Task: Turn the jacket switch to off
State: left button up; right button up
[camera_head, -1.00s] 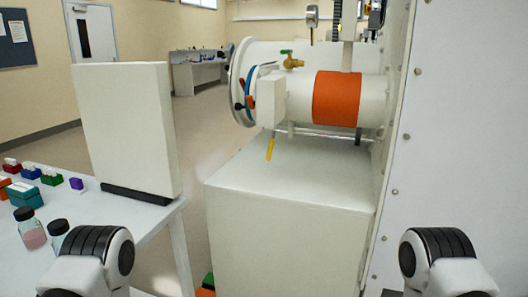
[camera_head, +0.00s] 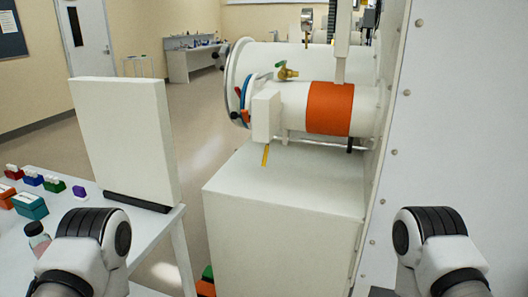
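An orange jacket band (camera_head: 330,108) wraps the white horizontal cylinder (camera_head: 368,108) on the glovebox side. A white box (camera_head: 266,115) sits at the cylinder's left end, with a yellow lever (camera_head: 265,155) hanging below it. A brass valve with a green handle (camera_head: 286,71) is on top. I cannot tell which part is the jacket switch, and no on or off marking is readable. Neither gripper is in view. Only upper links of my two arms show, at the bottom left and bottom right.
A white cabinet (camera_head: 284,215) stands below the cylinder. A white wall panel (camera_head: 450,130) rises at the right. At left, a table (camera_head: 160,218) holds an upright white panel (camera_head: 125,135), small coloured boxes (camera_head: 30,205) and a bottle (camera_head: 38,238). Open floor (camera_head: 200,135) lies behind.

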aim_at(245, 114)
jog(key=j+z, duration=0.2)
jog(key=j, duration=0.25)
jog(key=j+z, duration=0.15)
jog(key=j, duration=0.35)
jog(key=k+j+z, duration=0.2)
jog(key=j, duration=0.25)
jog(key=j+z, duration=0.2)
jog(key=j, duration=0.25)
jog(key=k+j+z, duration=0.15)
jog(key=j, duration=0.3)
jog(key=j+z, duration=0.2)
jog(key=j, duration=0.25)
jog(key=k, duration=0.05)
